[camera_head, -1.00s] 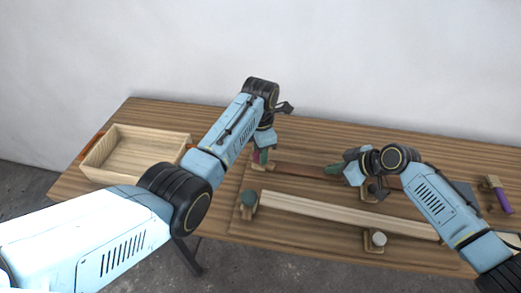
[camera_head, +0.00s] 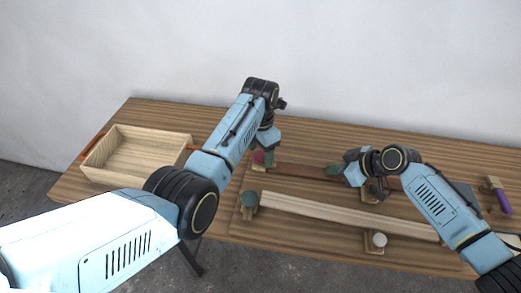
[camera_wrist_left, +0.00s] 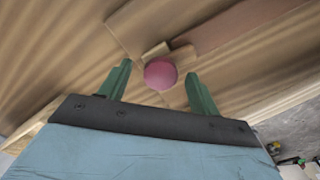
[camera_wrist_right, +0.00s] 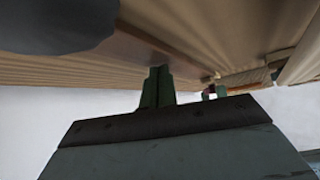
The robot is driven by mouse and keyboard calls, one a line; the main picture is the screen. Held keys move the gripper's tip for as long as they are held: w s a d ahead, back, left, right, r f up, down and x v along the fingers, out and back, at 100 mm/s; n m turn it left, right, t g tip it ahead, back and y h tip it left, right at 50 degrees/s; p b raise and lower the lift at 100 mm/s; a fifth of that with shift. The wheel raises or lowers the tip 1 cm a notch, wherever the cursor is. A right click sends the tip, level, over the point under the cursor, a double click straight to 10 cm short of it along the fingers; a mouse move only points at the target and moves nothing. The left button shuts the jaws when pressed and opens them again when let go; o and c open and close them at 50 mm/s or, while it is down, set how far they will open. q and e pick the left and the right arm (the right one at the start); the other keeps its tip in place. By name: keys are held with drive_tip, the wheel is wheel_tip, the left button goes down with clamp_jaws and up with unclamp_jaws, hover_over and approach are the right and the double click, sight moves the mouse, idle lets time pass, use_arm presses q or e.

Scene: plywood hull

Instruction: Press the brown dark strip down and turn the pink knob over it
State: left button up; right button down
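The brown dark strip (camera_head: 300,171) lies along the board on the table. The round pink knob (camera_head: 258,157) sits on a small wooden block at the strip's left end. It also shows in the left wrist view (camera_wrist_left: 160,74). My left gripper (camera_head: 268,154) is open over the knob, with one green finger on each side of it in the left wrist view (camera_wrist_left: 158,84). My right gripper (camera_head: 333,169) is shut, its green fingertips at the strip's middle. The right wrist view shows the fingers together (camera_wrist_right: 157,86) against or close to the strip; I cannot tell which.
A pale strip (camera_head: 345,213) lies in front, with a green knob (camera_head: 249,199) at its left end and a white knob (camera_head: 378,240) before it. A dark knob (camera_head: 377,187) stands beside my right gripper. A wooden box (camera_head: 137,154) is at left, a purple-handled brush (camera_head: 499,195) at right.

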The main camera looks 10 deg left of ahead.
drive_tip(key=shift+f, duration=0.15)
use_arm(q)
drive_tip(key=shift+r, duration=3.45)
use_arm(e)
drive_tip(key=shift+s, duration=0.1)
use_arm(q)
drive_tip(key=shift+r, duration=0.15)
use_arm(e)
drive_tip(key=shift+r, duration=0.2)
drive_tip(key=shift+r+p, duration=1.5)
drive_tip(key=shift+r, duration=0.35)
use_arm(q)
drive_tip(key=shift+r+p, duration=1.3)
drive_tip(key=shift+r, duration=1.35)
use_arm(e)
drive_tip(key=shift+r, duration=1.6)
use_arm(q)
wheel_tip(320, 180, up, 4)
drive_tip(key=p, duration=0.4)
hover_over(261, 154)
drive_tip(key=shift+s, duration=0.1)
use_arm(e)
wheel_tip(261, 154, up, 5)
drive_tip(key=shift+r, duration=0.1)
